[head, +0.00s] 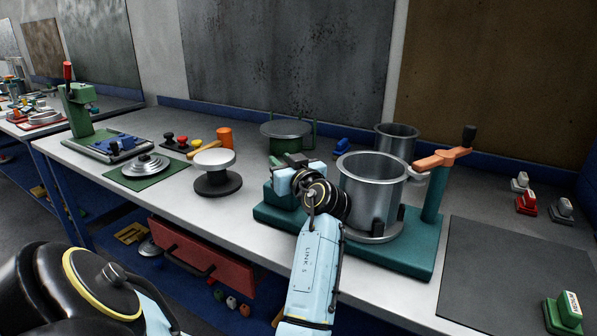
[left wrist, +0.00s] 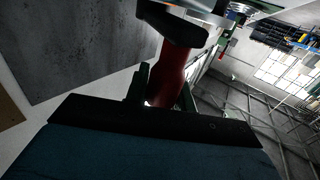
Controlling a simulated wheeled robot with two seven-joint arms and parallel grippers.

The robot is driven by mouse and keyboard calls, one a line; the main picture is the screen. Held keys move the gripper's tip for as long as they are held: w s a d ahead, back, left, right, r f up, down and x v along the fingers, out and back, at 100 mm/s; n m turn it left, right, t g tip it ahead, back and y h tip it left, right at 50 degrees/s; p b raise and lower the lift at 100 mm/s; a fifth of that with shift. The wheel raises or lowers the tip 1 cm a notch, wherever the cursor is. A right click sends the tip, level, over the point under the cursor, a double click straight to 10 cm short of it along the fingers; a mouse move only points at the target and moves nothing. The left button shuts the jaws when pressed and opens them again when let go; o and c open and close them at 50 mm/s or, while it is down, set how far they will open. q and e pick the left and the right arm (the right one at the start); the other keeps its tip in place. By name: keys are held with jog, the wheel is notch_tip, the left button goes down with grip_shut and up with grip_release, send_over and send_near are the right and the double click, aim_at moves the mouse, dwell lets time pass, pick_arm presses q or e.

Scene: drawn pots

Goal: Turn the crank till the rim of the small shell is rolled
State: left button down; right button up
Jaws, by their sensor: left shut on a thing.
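A grey metal shell (head: 370,190) stands upright on the teal machine (head: 415,262). A second shell (head: 397,142), smaller in the picture, stands behind it; I cannot tell for sure which is the small shell. The crank (head: 441,158), orange with a black knob (head: 469,135), sits on the teal post right of the front shell. My left gripper (head: 290,172) is at the machine's left side, apart from the crank. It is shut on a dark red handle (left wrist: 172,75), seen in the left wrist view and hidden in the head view. My right gripper is not in view.
A dark mat (head: 510,275) lies at right, with small stamp-like blocks (head: 526,202) behind it and a green block (head: 568,312) at its right edge. A grey-topped stand (head: 215,172), a green round stand (head: 287,135) and a green press (head: 78,108) stand to the left.

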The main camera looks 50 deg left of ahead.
pick_arm(q)
jog(key=shift+a+f, duration=0.1)
jog(key=shift+f, duration=0.65)
dwell(0.9)
jog(key=c, duration=1.2)
grip_release()
jog(key=shift+w+a+f, duration=0.1)
jog(key=shift+w+a, duration=0.05)
jog(key=shift+r, duration=0.2)
jog(key=b+v, duration=0.1)
jog(key=v, duration=1.1)
jog(key=shift+s+d+f, duration=0.1)
jog(key=shift+s+d, duration=0.15)
jog(key=shift+d, duration=0.05)
